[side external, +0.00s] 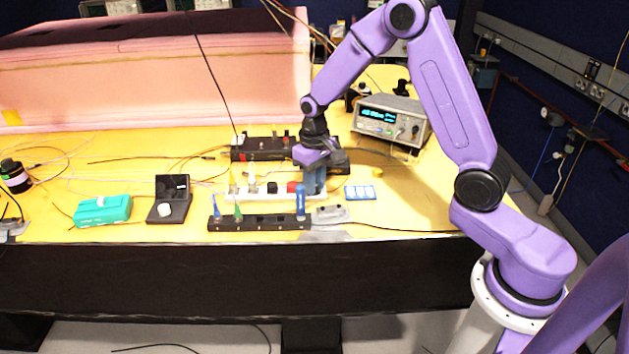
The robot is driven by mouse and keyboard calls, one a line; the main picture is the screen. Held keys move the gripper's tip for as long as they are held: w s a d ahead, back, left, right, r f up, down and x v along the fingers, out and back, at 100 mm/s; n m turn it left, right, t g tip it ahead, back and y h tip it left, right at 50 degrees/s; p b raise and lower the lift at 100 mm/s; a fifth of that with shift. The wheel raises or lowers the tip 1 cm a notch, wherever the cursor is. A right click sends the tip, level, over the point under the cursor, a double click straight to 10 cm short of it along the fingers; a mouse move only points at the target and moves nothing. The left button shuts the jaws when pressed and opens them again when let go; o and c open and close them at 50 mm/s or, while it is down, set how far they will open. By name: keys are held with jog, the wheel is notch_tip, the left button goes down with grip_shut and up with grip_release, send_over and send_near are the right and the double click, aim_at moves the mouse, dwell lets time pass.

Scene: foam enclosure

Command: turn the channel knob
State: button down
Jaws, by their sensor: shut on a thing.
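My gripper (314,190) points down at the right end of a white strip (262,196) on the yellow table. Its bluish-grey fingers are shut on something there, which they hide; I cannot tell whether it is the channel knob. A red knob-like part (292,187) and a black one (272,188) stand on the strip just left of the fingers. A small black device with a screen (172,186) has a pale knob (165,210) on its front, well left of my gripper.
A black rail (260,225) with blue and green upright parts lies in front of the strip. Another black bar (262,154) lies behind. A bench instrument (390,122) stands at back right, a teal box (103,211) at left. Loose cables cross the table.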

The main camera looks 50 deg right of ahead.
jog(key=c, duration=1)
grip_release()
jog(key=shift+o, duration=0.2)
notch_tip(320, 180, up, 18)
jog(key=shift+f, duration=0.25)
jog(key=s+a+f+n, duration=0.2)
jog(key=s+a+n, duration=0.5)
jog(key=s, duration=0.7)
jog(key=s+f+n, duration=0.2)
jog(key=s+n, duration=0.1)
jog(key=s, duration=0.6)
jog(key=s+d+f+n, duration=0.1)
jog(key=s+f+n, duration=0.1)
jog(key=s, duration=0.6)
jog(key=shift+s+d+f+n, duration=0.3)
jog(key=shift+s+f+n, duration=0.05)
jog(key=shift+s+n, duration=0.05)
